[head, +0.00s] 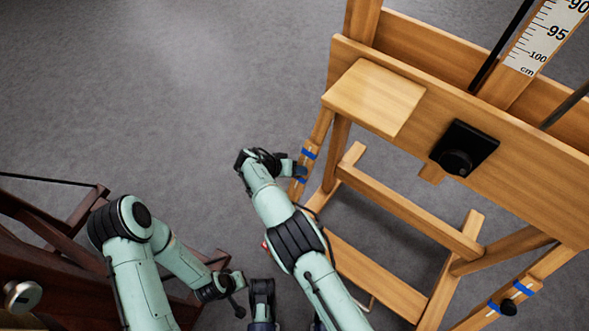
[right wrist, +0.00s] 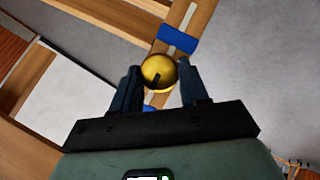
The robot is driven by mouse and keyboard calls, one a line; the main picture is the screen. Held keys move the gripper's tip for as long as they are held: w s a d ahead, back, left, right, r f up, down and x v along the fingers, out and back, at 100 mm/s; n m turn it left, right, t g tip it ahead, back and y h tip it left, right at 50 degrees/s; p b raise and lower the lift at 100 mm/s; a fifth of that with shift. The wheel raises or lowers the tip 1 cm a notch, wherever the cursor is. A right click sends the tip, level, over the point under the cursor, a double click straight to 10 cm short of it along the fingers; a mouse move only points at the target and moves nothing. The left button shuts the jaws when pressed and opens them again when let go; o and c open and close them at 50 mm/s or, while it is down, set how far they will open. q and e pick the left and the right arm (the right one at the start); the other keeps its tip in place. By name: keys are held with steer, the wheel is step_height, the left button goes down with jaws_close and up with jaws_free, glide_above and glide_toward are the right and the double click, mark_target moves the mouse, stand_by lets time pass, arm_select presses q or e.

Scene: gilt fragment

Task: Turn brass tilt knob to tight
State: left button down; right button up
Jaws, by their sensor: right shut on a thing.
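A round brass tilt knob (right wrist: 158,72) with a dark mark toward its lower left sits on the wooden easel's slotted side strut in the right wrist view. My right gripper (right wrist: 160,84) has its two dark fingers on either side of the knob, shut on it. In the head view my right gripper (head: 292,169) is at the easel's left strut, and I cannot make out the knob there. Blue bands (head: 309,153) mark the strut near it; one also shows in the right wrist view (right wrist: 178,40). My left gripper (head: 236,293) is low at the left, away from the easel; its jaws are unclear.
The wooden easel (head: 400,221) fills the right side, with a small shelf block (head: 375,95), a black knob plate (head: 465,148) and a centimetre scale (head: 548,38). Another dark knob (head: 508,306) is at lower right. Dark wooden furniture (head: 40,262) stands lower left. Grey floor is clear at upper left.

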arm_select(q)
steer(key=shift+w, duration=0.15)
arm_select(e)
steer(key=o, duration=1)
steer(key=shift+o, duration=0.2)
arm_select(q)
steer(key=shift+t, duration=0.5)
steer(key=w+r+p, duration=0.1)
steer(key=r, duration=0.1)
steer(key=w+d+r+p, duration=0.1)
steer(key=shift+w+r, duration=0.15)
steer(key=shift+r, duration=0.2)
arm_select(e)
steer(key=v, duration=1.3)
steer(key=shift+r, duration=0.2)
steer(key=shift+a, duration=0.1)
